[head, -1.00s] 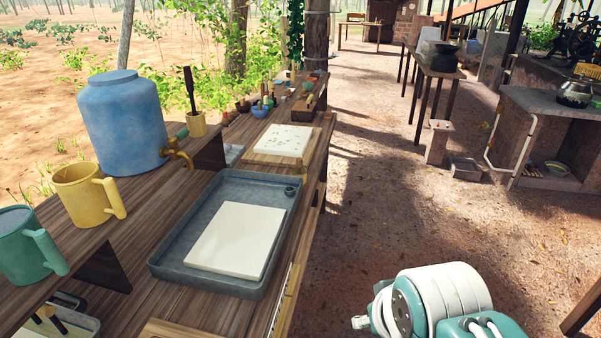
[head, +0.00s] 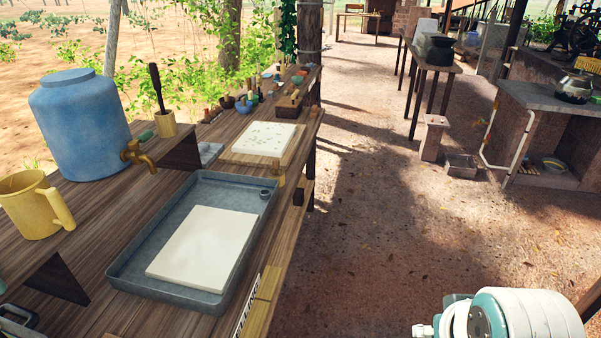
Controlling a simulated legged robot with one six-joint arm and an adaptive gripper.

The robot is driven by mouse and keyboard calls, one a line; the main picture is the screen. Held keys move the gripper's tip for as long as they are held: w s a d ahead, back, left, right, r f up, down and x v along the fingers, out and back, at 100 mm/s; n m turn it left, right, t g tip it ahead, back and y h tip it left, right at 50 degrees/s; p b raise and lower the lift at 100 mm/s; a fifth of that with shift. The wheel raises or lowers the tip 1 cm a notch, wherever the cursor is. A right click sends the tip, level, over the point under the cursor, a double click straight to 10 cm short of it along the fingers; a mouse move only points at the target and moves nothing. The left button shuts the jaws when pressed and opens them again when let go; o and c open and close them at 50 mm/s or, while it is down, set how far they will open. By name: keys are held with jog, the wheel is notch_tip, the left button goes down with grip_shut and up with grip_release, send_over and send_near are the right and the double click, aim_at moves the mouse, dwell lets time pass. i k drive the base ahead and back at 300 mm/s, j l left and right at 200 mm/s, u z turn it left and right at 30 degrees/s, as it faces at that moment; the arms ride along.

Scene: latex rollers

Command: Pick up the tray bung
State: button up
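A grey metal tray (head: 132,268) lies on the wooden workbench, with a white slab (head: 203,245) flat inside it. A small dark round piece, which looks like the tray bung (head: 264,194), sits in the tray's far right corner. I cannot tell whether it is seated in a hole. My arm (head: 530,312) shows as white and teal parts at the bottom right, over the ground and well apart from the tray. My gripper is out of view.
A blue barrel with a tap (head: 82,125) and a yellow mug (head: 34,205) stand on a raised shelf left of the tray. A board with a white sheet (head: 264,137) lies beyond the tray. Bowls and small tools crowd the bench's far end. The dirt path (head: 380,230) on the right is open.

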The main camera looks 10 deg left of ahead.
aim_at(275, 162)
jog(key=i+l+z, duration=0.15)
jog(key=i+l, duration=0.35)
jog(key=i+l+z, duration=0.15)
jog(key=i+l, duration=0.25)
jog(key=i, duration=0.2)
jog(key=i+u, duration=0.8)
jog(key=i+l+u, duration=0.2)
jog(key=i+u, duration=0.2)
jog(key=i+j+u, duration=0.2)
jog(key=u, duration=0.25)
jog(key=i+u, duration=0.7)
jog(key=u, duration=0.2)
